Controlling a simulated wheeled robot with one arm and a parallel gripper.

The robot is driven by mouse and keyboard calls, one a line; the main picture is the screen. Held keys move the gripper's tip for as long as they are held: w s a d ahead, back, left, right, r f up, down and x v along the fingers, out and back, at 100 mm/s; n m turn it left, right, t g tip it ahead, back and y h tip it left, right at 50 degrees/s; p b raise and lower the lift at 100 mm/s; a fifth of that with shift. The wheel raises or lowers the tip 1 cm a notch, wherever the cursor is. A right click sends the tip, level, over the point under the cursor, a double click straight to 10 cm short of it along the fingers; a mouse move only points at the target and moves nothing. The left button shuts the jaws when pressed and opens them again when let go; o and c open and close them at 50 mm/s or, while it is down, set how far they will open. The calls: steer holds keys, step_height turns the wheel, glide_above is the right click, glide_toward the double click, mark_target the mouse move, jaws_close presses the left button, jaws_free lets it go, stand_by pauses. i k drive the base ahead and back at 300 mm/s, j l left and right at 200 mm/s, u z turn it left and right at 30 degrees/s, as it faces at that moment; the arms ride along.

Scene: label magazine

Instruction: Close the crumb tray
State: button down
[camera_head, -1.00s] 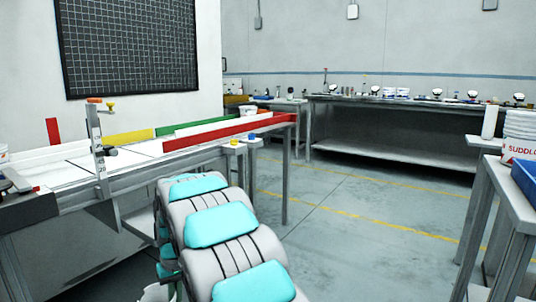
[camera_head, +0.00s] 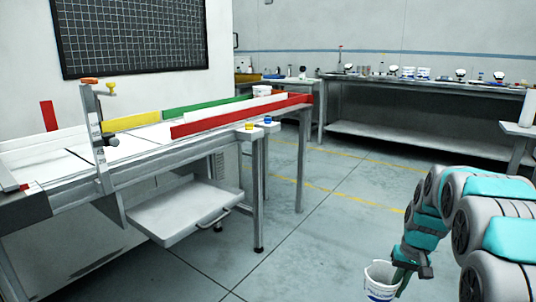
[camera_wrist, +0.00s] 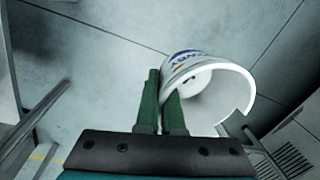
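The crumb tray (camera_head: 180,212) is a flat grey tray with a bar handle at its front right. It juts out from under the long work table and looks pulled open. My gripper (camera_head: 402,278) is at the lower right in the head view, well apart from the tray. In the wrist view, the green fingers (camera_wrist: 163,95) are closed on the wall of a white cup (camera_wrist: 215,75) with blue lettering. The cup (camera_head: 380,284) also shows low in the head view. The tray does not clearly show in the wrist view.
The work table (camera_head: 150,160) carries red, yellow and green rails, with an upright post at its near side. Two small stands (camera_head: 258,180) rise right of the tray. Open floor (camera_head: 310,225) lies between the tray and my arm. A bench (camera_head: 420,110) stands behind.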

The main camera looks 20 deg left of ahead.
mark_target(166, 213)
steer(key=i+j+z, duration=0.15)
steer(key=i, duration=0.4)
steer(key=i+j+z, duration=0.15)
steer(key=i, duration=0.4)
steer(key=i+j+z, duration=0.1)
steer(key=i+j, duration=0.2)
steer(key=i, duration=0.2)
steer(key=i+u, duration=0.15)
steer(key=i, duration=0.35)
steer(key=i+l+u, duration=0.1)
steer(key=i, duration=0.45)
steer(key=i+l+u, duration=0.15)
steer(key=i, duration=0.35)
